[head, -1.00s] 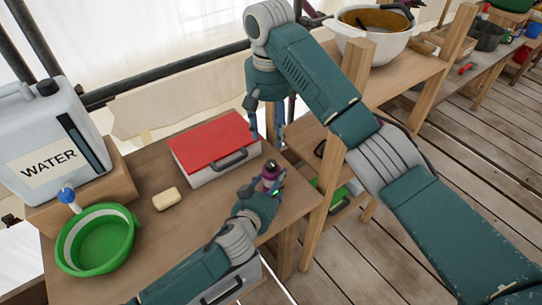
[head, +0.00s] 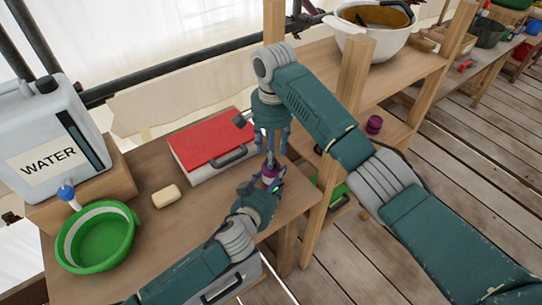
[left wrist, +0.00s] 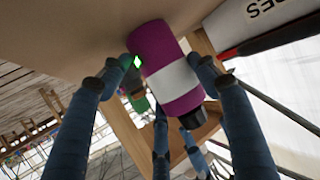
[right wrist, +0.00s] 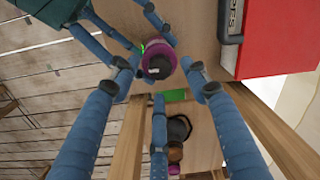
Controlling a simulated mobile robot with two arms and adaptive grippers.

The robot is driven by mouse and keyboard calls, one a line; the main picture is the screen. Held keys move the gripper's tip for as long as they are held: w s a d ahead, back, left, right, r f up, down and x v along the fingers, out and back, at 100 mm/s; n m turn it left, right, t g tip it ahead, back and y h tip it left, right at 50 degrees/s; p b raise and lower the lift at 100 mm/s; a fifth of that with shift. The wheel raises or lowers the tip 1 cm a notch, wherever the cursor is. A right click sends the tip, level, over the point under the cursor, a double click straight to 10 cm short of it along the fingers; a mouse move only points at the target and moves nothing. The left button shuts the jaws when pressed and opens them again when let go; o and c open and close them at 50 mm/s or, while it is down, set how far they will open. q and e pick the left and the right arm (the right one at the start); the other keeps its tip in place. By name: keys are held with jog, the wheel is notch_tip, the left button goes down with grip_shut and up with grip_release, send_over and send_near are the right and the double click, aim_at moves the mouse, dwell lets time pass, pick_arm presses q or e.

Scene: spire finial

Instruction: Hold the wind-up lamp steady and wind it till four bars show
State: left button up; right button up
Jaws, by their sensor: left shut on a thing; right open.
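The wind-up lamp (head: 269,171) is purple with a pale band and a dark top, and stands near the table's front right edge. My left gripper (head: 266,184) is shut around its side. In the left wrist view the lamp (left wrist: 168,68) sits between my left fingers, with a small green light at its side; I cannot count bars. My right gripper (head: 271,148) is open, pointing down just above the lamp. In the right wrist view, the lamp's dark top (right wrist: 157,66) lies between the spread right fingers, with no clear contact.
A red-lidded box (head: 212,141) stands close behind the lamp. A soap bar (head: 166,196), a green basin (head: 103,244) and a water container (head: 45,130) are at left. A wooden post (head: 322,210) rises just right of the lamp. A purple item (head: 374,124) is on the shelf at right.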

jog(key=shift+f, duration=1.3)
grip_shut()
jog(key=shift+a+m, duration=0.1)
jog(key=shift+m, duration=0.3)
jog(key=m, duration=0.4)
jog(key=shift+m, duration=0.3)
jog(key=m, duration=0.5)
jog(key=shift+m, duration=0.3)
